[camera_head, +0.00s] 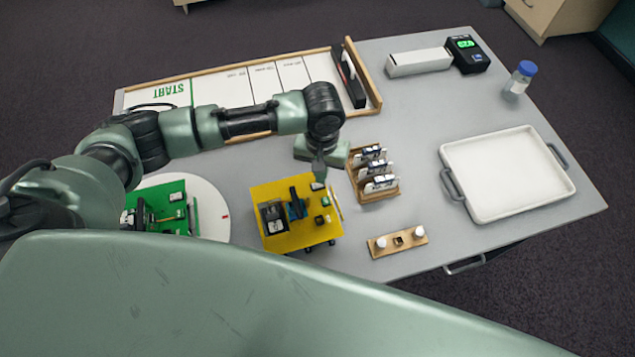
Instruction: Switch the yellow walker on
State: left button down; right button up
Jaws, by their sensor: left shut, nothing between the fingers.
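The yellow walker (272,237) stands on the grey table, near its front edge and left of the middle. It carries a black and grey block, a blue part and small dark and green parts on its yellow plate. My left gripper (319,178) points down at the walker's back right corner, with its fingers shut and empty. I cannot tell whether the fingertips touch the walker or hover above it. The switch cannot be made out at this size. My right gripper is out of view.
A green walker (184,208) stands on a white disc (217,196) to the left. A wooden rack (371,196) of small modules is close right of my gripper. Also here are a wooden holder (378,250), a white tray (505,205), a START track (285,80) and a bottle (520,78).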

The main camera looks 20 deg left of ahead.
pick_arm(q)
jog(key=shift+s+f+b, duration=0.1)
jog(key=shift+f+b, duration=0.2)
jog(key=shift+f, duration=0.8)
dwell(0.6)
notch_tip(320, 180, up, 7)
jog(key=p, duration=0.9)
jog(key=shift+r, duration=0.15)
dwell(0.5)
